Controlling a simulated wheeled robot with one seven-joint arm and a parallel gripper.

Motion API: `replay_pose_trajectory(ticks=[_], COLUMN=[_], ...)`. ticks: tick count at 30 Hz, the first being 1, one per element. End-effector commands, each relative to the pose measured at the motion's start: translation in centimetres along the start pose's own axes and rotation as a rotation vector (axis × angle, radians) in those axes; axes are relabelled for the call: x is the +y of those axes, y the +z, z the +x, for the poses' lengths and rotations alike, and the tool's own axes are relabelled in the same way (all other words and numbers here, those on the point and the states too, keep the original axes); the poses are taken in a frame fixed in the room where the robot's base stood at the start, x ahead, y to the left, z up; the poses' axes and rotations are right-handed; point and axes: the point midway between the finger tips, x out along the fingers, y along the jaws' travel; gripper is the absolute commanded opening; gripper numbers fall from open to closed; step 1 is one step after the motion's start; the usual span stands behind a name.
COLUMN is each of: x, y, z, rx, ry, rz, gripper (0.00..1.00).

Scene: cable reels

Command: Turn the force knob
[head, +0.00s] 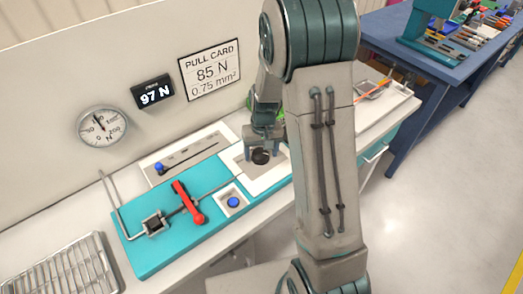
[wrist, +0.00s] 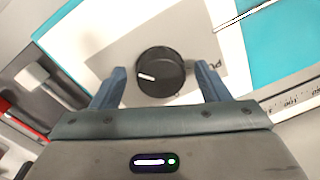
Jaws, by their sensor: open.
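The force knob (wrist: 160,72) is a round black knob with a white pointer line, set on a grey and white plate. In the wrist view its pointer is toward the left. In the head view the knob (head: 262,157) is partly hidden by my gripper (head: 264,148). My gripper (wrist: 160,86) is open, with one blue finger on each side of the knob and a gap showing on both sides. The display (head: 153,92) reads 97 N. The pull card (head: 210,72) reads 85 N and 0.75 mm². A round dial gauge (head: 102,127) hangs left of the display.
A wire rack (head: 62,275) lies at front left. A blue workbench (head: 420,62) stands at back right.

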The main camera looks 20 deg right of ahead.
Motion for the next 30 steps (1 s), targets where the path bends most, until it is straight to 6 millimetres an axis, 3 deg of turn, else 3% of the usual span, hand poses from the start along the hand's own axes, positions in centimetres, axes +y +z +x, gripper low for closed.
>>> replay_pose_trajectory(ticks=[7, 12, 22, 30], x=[-0.01, -0.01, -0.03, -0.16], y=[0.01, 0.01, 0.02, 0.04], z=[0.06, 0.05, 0.07, 0.15], rx=[0.000, 0.000, 0.001, 0.008], ry=[0.000, 0.000, 0.000, -0.001], rz=[0.000, 0.000, 0.029, 0.176], gripper=[0.69, 0.24, 0.24, 0.24])
